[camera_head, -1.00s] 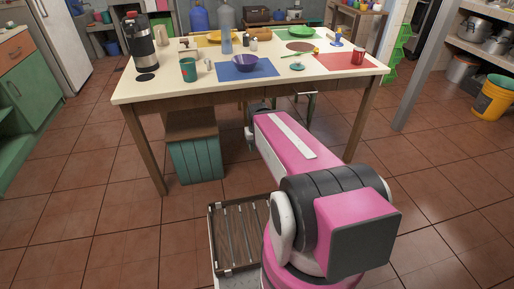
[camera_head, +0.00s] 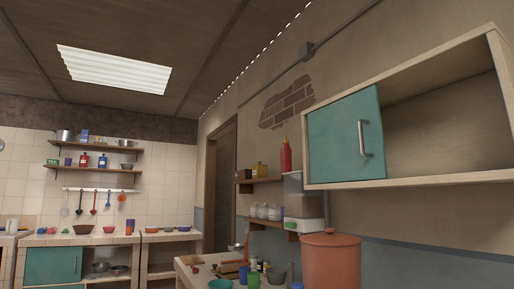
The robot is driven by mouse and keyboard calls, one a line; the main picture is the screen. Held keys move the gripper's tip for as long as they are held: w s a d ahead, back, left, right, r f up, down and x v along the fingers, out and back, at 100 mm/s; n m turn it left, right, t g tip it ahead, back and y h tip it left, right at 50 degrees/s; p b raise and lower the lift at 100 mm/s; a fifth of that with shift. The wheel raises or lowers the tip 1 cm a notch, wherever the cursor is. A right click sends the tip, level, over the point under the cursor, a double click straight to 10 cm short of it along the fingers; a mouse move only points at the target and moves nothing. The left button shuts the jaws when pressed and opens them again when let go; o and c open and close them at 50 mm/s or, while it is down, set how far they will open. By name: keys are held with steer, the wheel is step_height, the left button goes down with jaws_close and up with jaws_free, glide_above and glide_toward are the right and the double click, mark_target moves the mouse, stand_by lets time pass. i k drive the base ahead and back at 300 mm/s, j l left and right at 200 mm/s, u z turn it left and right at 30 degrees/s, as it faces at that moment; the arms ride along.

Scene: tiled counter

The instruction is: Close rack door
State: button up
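A wooden wall rack (camera_head: 472,185) hangs on the right wall. Its teal door (camera_head: 338,140) covers the left part of the front, with a vertical metal handle (camera_head: 363,139) near the door's right edge. The right part of the rack is open, and its inside looks empty where I can see it. My gripper and arm are not in view now.
A large terracotta pot (camera_head: 331,262) with a lid stands below the rack. A counter (camera_head: 190,272) with jars and bowls lies to its left. A small shelf (camera_head: 264,181) and a dark doorway (camera_head: 222,190) are further left. Tiled counters line the far wall.

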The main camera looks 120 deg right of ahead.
mark_target(346, 143)
steer(key=z, duration=5.15)
